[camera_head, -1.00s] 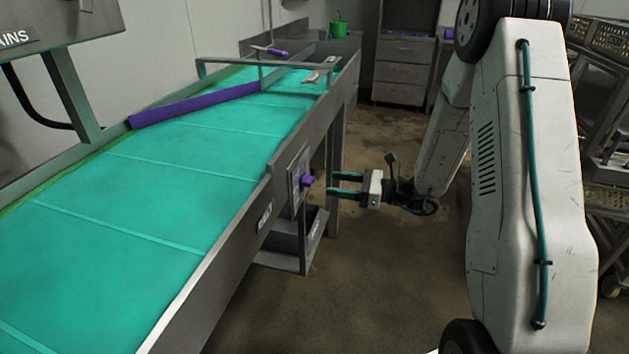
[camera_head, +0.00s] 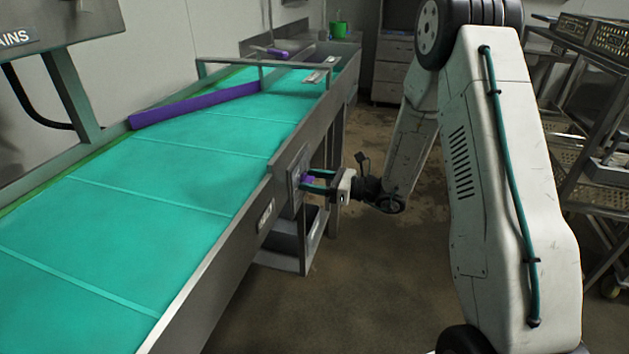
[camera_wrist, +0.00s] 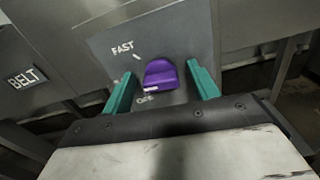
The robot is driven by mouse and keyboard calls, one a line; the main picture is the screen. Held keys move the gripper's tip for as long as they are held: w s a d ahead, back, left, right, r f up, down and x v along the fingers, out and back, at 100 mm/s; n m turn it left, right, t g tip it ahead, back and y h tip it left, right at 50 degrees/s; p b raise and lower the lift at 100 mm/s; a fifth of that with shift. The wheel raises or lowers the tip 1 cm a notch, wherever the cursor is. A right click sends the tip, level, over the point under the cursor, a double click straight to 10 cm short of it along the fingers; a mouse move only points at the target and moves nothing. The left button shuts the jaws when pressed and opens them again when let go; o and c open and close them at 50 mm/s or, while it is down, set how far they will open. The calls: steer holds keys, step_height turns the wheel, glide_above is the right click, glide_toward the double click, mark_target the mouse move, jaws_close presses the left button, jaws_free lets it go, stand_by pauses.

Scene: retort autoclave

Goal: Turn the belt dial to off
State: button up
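The belt dial is a purple knob (camera_wrist: 161,75) on a grey panel (camera_wrist: 115,42) on the side of the conveyor. In the wrist view, "FAST" is printed at its upper left and "OFF" at its lower left; a pale mark on the knob's lower edge lies close to "OFF". Other lettering is partly hidden. My gripper (camera_wrist: 162,88) is open, with one teal finger on each side of the knob and a visible gap to each. In the head view, my gripper (camera_head: 318,181) is at the panel and the knob (camera_head: 308,180) shows between its fingers.
The conveyor (camera_head: 170,190) with a teal belt runs along the left, with a purple bar (camera_head: 195,105) across it. A "BELT" label (camera_wrist: 24,78) is left of the panel. Metal racks (camera_head: 600,140) stand at the right. The floor below my gripper is clear.

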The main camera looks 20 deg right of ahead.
steer(key=c, duration=0.9)
steer(key=shift+o, duration=0.2)
steer(key=shift+n, duration=0.4)
steer(key=n, duration=0.4)
steer(key=shift+s+n, duration=0.1)
steer(key=shift+n, duration=0.2)
steer(key=shift+s+a+f+n, duration=0.1)
steer(key=shift+n, duration=2.1)
steer(key=o, duration=1)
